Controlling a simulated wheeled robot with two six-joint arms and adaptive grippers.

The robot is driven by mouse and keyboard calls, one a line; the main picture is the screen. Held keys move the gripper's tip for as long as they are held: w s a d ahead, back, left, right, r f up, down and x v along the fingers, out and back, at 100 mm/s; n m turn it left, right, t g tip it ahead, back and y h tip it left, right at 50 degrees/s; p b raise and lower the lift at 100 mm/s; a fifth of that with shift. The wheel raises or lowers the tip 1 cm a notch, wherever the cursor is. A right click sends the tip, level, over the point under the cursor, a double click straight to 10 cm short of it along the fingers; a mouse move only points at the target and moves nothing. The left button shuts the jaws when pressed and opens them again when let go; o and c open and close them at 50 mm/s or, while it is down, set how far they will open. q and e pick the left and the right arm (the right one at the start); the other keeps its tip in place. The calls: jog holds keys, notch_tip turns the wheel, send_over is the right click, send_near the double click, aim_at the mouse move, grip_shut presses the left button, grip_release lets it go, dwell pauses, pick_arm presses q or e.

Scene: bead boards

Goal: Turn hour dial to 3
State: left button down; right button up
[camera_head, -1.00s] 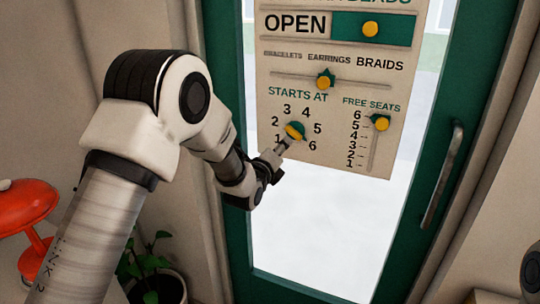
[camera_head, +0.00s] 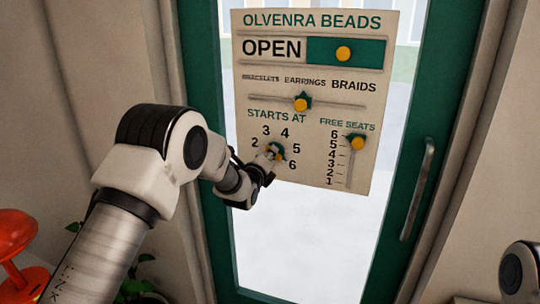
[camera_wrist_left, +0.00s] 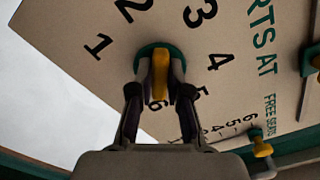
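The hour dial (camera_head: 277,151) is a green disc with a yellow grip under STARTS AT on the bead board (camera_head: 250,185). Numbers 1 to 6 ring it, with 3 at its upper left. My left gripper (camera_head: 270,156) reaches it from the lower left and covers part of it. In the left wrist view, the two fingers of my left gripper (camera_wrist_left: 161,75) are close on either side of the dial's yellow grip (camera_wrist_left: 160,78) and look closed on it. The grip lies between the 2 and 3 above and the 6 below. Which number it marks is unclear. My right gripper is out of view.
The board hangs on a green-framed glass door with a metal handle (camera_head: 418,190). Nearby are the OPEN slider (camera_head: 343,54), the style slider (camera_head: 301,104) and the free seats slider (camera_head: 357,143). A red stool (camera_head: 15,232) and a plant stand at left.

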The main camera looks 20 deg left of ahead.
pick_arm(q)
jog(key=shift+f, duration=0.1)
jog(key=shift+d+f+n+b, duration=0.2)
jog(key=shift+n+b, duration=1.75)
jog(key=shift+n, duration=3)
jog(key=shift+d+f+n+b, duration=0.2)
jog(key=shift+n+b, duration=1.75)
jog(key=shift+n, duration=2.95)
jog(key=shift+f+n+b, duration=0.25)
jog(key=shift+n+b, duration=1.7)
jog(key=shift+n, duration=3)
jog(key=c, duration=1.1)
grip_release()
jog(key=shift+s, duration=0.1)
jog(key=shift+r, duration=0.2)
